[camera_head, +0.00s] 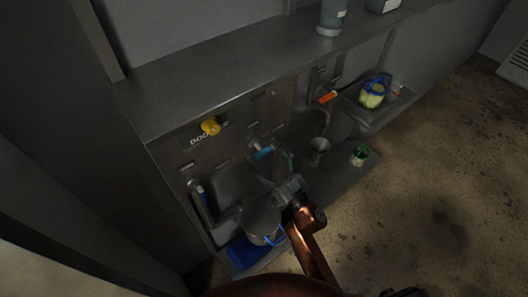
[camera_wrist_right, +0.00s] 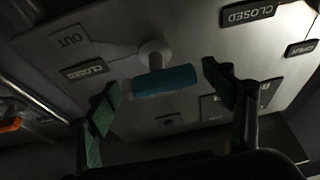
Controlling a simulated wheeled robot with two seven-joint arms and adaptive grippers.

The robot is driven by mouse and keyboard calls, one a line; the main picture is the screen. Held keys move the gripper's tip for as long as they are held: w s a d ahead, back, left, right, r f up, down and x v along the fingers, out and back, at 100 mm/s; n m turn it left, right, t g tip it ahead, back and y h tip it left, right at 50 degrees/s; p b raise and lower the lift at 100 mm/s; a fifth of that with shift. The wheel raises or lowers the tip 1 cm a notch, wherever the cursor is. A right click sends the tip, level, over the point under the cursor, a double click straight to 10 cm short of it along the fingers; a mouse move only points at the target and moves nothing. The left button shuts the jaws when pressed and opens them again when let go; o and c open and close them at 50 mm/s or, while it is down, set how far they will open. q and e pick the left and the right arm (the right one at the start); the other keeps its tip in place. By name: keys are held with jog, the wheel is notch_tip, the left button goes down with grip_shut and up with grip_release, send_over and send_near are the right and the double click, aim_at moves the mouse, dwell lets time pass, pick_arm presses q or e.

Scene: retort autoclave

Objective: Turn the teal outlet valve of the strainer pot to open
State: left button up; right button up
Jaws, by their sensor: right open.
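The teal valve handle (camera_head: 263,152) sits on the front of the steel panel in the head view. In the right wrist view, the teal handle (camera_wrist_right: 165,81) lies nearly level on a pale stem, with a CLOSED label (camera_wrist_right: 85,69) off its left end and an OUT label above that. My right gripper (camera_head: 281,168) is open and just in front of the handle. In the wrist view its fingers (camera_wrist_right: 163,98) stand apart on either side of the handle, with no clear contact. A grey metal pot (camera_head: 262,221) is below, partly behind my arm. My left gripper is out of view.
A yellow valve (camera_head: 211,126) is up and left on the panel; an orange handle (camera_head: 328,97) is to the right. A blue-rimmed container (camera_head: 373,93) stands on a side shelf. A green-rimmed cup (camera_head: 360,155) and blue tray (camera_head: 246,252) are lower. The floor at right is clear.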

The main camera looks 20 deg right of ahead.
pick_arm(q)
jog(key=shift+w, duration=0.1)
pick_arm(e)
jog(key=shift+c, duration=0.2)
jog(key=c, duration=1.1)
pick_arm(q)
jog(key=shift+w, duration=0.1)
